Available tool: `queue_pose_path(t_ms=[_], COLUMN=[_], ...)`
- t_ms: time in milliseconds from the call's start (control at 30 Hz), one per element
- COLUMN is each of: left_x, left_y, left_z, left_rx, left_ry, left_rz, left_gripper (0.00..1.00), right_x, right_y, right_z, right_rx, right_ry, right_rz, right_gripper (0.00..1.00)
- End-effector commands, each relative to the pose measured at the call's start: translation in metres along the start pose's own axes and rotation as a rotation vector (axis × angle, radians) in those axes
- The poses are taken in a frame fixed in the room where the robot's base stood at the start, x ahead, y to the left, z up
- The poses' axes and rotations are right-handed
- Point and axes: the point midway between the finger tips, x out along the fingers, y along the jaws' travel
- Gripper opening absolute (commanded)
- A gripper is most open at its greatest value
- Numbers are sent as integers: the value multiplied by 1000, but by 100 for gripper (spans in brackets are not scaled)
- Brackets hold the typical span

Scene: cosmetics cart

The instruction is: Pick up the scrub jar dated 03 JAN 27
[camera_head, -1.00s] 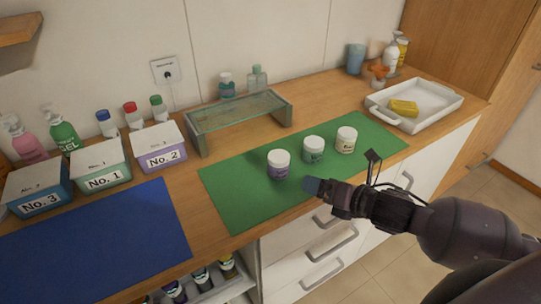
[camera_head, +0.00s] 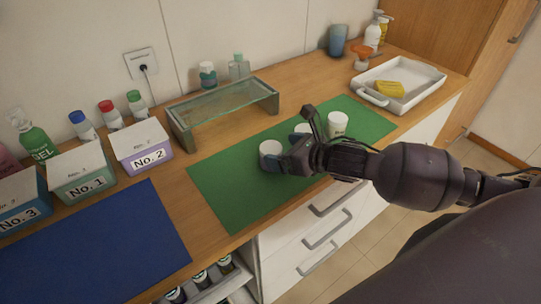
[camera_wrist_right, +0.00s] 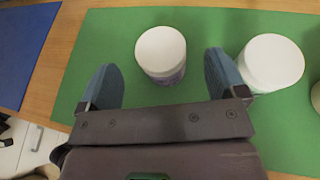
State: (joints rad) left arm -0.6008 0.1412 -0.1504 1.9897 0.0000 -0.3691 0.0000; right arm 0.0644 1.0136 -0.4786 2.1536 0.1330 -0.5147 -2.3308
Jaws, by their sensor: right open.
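Three white-lidded jars stand upright on the green mat (camera_head: 228,195): a left jar (camera_head: 270,148), a middle jar (camera_head: 302,127) and a right jar (camera_head: 338,122). No date can be read on them. My right gripper (camera_head: 283,162) is at the left jar and partly hides it and the middle one. In the right wrist view my open gripper (camera_wrist_right: 162,78) has the left jar (camera_wrist_right: 163,52) just ahead of and partly between its blue fingertips, with gaps on both sides. The middle jar (camera_wrist_right: 271,63) is just outside the right finger. My left gripper is not in view.
A glass-topped stand (camera_head: 222,103) is behind the mat. A white tray (camera_head: 425,88) with a yellow sponge (camera_head: 390,88) is at the right. Labelled boxes, including No. 2 (camera_head: 141,150), are at the left behind a bare blue mat (camera_head: 100,245).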

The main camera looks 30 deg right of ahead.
Motion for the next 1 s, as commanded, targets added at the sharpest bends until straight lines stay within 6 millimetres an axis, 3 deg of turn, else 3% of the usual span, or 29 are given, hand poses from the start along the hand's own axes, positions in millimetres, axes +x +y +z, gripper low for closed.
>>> queue_pose_path(t_ms=[500,800,833,1000], left_x=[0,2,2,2], left_y=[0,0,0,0], left_z=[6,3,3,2], left_rx=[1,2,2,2], left_ry=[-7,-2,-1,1], left_rz=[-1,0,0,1], left_gripper=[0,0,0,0], right_x=[50,54,54,54], right_y=[0,0,0,0], right_z=[-3,-3,-3,-3], right_rx=[2,1,1,1], right_ry=[0,1,1,1], right_rz=[0,0,0,0], right_gripper=[90,90,89,63])
